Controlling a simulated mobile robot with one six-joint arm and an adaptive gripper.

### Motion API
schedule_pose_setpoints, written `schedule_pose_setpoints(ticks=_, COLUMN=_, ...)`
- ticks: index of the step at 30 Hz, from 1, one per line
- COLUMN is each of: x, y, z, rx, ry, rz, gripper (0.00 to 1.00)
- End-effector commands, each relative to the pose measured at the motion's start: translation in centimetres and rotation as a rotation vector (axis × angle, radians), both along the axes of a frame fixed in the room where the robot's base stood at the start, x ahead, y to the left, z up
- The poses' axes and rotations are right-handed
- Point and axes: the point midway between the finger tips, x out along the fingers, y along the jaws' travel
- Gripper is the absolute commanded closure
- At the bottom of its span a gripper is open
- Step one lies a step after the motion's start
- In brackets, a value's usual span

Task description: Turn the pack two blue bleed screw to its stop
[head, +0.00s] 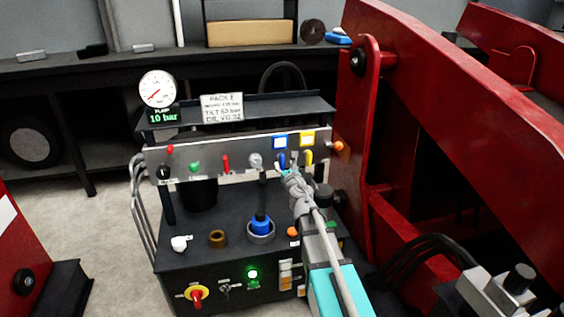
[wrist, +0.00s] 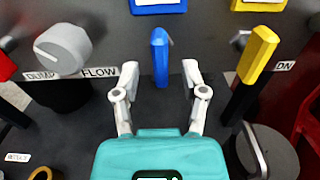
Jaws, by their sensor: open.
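A blue upright handle (head: 282,159) stands on the grey front panel, below a blue-framed tag. In the wrist view the blue handle (wrist: 160,56) is upright and lies between the fingertip lines. My gripper (head: 287,172) is open in front of the panel. Its two fingers (wrist: 160,82) show left and right of the blue handle, with a gap on each side; I cannot tell how far the tips reach in depth. A second blue part, a knob (head: 260,226), sits on the pack's lower deck. Which blue part is the bleed screw is not labelled legibly.
A yellow handle (wrist: 258,54) is close on the right, and a grey FLOW knob (wrist: 63,48) on the left. A gauge (head: 158,89) and a sign (head: 222,108) stand above the panel. A large red frame (head: 440,100) rises on the right.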

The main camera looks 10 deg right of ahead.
Motion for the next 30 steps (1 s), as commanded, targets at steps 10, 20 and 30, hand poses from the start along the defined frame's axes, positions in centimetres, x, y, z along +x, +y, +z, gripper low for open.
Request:
schedule_pose_setpoints(ticks=10, x=3.3, y=0.2, z=0.0, rx=0.000, ry=0.000, rz=0.000, gripper=0.44)
schedule_pose_setpoints(ticks=20, x=3.5, y=0.2, z=0.0, rx=0.000, ry=0.000, rz=0.000, gripper=0.44)
schedule_pose_setpoints(ticks=30, x=3.5, y=0.2, z=0.0, rx=0.000, ry=0.000, rz=0.000, gripper=0.98)
